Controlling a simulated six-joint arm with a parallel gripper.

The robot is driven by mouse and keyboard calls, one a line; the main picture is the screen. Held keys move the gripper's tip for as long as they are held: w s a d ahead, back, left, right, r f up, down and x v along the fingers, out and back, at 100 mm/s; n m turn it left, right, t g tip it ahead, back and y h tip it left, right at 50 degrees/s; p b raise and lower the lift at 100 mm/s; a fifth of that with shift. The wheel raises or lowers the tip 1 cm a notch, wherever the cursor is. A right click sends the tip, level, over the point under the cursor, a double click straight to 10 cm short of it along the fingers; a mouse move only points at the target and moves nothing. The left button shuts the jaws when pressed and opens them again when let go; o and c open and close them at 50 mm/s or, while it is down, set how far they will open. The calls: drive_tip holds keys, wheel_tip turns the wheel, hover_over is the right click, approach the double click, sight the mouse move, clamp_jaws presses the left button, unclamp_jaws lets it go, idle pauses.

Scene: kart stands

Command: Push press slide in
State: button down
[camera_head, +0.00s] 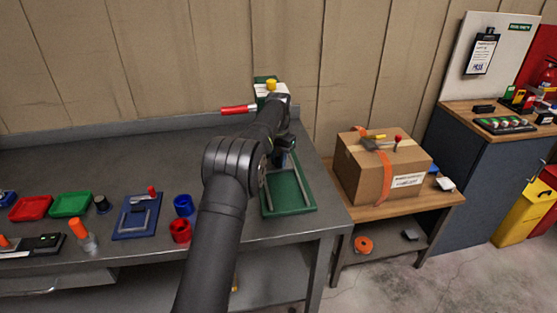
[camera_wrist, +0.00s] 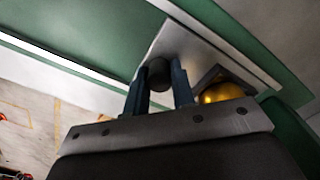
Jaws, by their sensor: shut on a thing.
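The green press base (camera_head: 299,209) with pale rails lies at the right end of the grey workbench. Its rails also show in the wrist view (camera_wrist: 75,63). The silver slide plate (camera_wrist: 181,42) sits over the green base and carries a black knob (camera_wrist: 159,74). My gripper (camera_wrist: 158,86) is shut on this knob, one dark finger on each side. In the head view my gripper (camera_head: 285,142) is over the far part of the base, and my arm hides the slide. Behind it, the press's upper part has a red handle (camera_head: 238,109) and a yellow knob (camera_head: 271,85).
A gold dome (camera_wrist: 221,92) is close to the right finger. Blue (camera_head: 183,205) and red (camera_head: 180,231) cups, and a blue fixture (camera_head: 136,216), stand left of my arm. A cardboard box (camera_head: 382,170) is on a side table at right. The rear bench is mostly clear.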

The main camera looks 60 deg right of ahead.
drive_tip(key=shift+w+d+r, duration=0.15)
drive_tip(key=shift+w, duration=0.05)
drive_tip(key=c, duration=1.4)
unclamp_jaws()
drive_tip(key=shift+o, duration=1)
wheel_tip(320, 180, up, 12)
drive_tip(key=shift+f, duration=0.2)
wheel_tip(320, 180, down, 12)
drive_tip(key=shift+s+f, duration=0.1)
drive_tip(key=shift+s+a, duration=0.15)
drive_tip(key=shift+a, duration=0.05)
